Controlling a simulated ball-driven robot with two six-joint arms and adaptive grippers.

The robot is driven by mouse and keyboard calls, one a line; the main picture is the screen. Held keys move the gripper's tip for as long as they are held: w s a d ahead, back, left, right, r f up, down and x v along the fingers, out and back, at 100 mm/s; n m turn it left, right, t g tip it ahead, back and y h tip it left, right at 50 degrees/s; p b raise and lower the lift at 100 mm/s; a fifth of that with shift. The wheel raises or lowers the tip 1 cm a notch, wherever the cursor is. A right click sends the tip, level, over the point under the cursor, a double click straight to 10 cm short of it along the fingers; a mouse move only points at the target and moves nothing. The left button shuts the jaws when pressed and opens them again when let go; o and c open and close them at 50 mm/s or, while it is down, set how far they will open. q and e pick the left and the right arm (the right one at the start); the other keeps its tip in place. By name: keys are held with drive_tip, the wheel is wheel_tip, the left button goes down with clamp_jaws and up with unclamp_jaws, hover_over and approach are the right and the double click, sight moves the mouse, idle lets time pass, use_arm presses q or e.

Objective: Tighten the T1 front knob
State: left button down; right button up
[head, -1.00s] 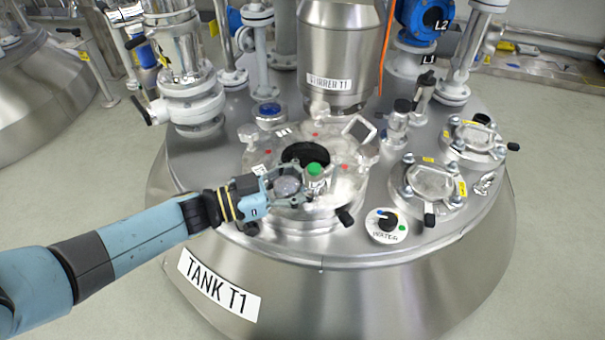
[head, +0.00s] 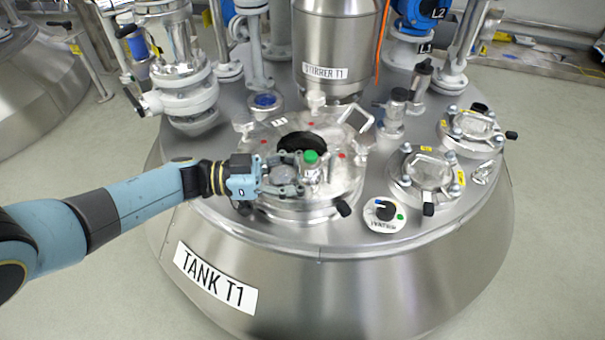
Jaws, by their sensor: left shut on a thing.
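The T1 front knob, a metal knob with a green top (head: 311,157), stands on the front part of the round manhole lid (head: 340,172) of tank T1. My left gripper (head: 300,177) reaches in from the left, low over the lid. Its fingers are closed around the knob's metal body below the green top. The exact finger contact is too small to make out. My right gripper is not in view.
The stirrer housing (head: 335,50) rises behind the lid. A white round switch (head: 384,215) and two small clamped covers (head: 428,172) lie to the right. A valve column (head: 185,95) stands at the back left.

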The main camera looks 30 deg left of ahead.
use_arm(q)
drive_tip(key=shift+r, duration=0.1)
drive_tip(key=c, duration=1.2)
unclamp_jaws()
drive_tip(key=shift+a, duration=0.1)
drive_tip(key=o, duration=0.5)
